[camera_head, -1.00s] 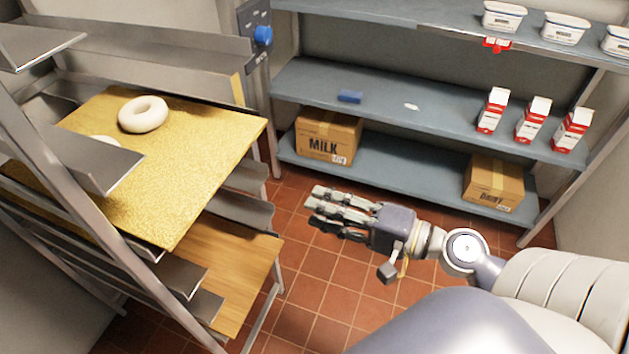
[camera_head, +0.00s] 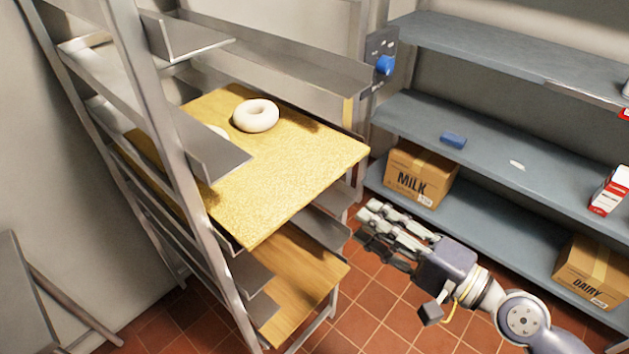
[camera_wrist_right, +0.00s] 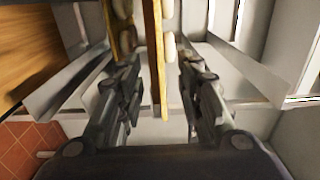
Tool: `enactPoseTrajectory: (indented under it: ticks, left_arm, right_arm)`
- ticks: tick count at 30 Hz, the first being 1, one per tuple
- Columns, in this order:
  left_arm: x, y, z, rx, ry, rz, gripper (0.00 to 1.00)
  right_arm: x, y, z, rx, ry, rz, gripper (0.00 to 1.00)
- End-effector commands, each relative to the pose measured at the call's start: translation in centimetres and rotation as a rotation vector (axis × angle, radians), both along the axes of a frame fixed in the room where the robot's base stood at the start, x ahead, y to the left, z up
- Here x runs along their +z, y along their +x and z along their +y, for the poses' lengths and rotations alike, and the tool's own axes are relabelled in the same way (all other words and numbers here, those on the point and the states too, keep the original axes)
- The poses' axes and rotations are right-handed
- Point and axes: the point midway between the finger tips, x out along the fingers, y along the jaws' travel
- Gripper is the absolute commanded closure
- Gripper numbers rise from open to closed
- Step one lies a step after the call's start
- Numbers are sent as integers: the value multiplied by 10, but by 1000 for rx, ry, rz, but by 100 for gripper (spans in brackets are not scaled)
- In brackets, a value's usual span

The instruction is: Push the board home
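The board (camera_head: 300,165), dusted yellow, lies in a slot of the metal rack and sticks out on its right side. The board (camera_wrist_right: 157,60) shows edge-on there, beyond the gap between the fingers. My left gripper is not in view.
A plain wooden board (camera_head: 308,290) sticks out lower in the rack (camera_head: 185,180). A blue knob (camera_head: 385,65) is on a panel behind. Blue-grey shelves (camera_head: 480,145) at right hold a milk box (camera_head: 420,175) and a dairy box (camera_head: 592,270). Tiled floor (camera_head: 385,310) is open below the gripper.

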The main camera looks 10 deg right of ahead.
Motion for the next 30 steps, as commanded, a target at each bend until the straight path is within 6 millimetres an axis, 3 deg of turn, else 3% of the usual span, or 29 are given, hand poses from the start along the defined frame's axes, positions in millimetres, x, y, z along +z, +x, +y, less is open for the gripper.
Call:
enactPoseTrajectory:
  ticks: [1,15,30]
  left_arm:
    - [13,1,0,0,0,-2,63]
    - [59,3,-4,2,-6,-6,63]
    - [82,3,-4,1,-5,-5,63]
  right_arm:
    - [8,5,4,1,2,-1,67]
    - [6,49,40,2,2,-1,67]
    - [1,94,74,1,0,0,67]
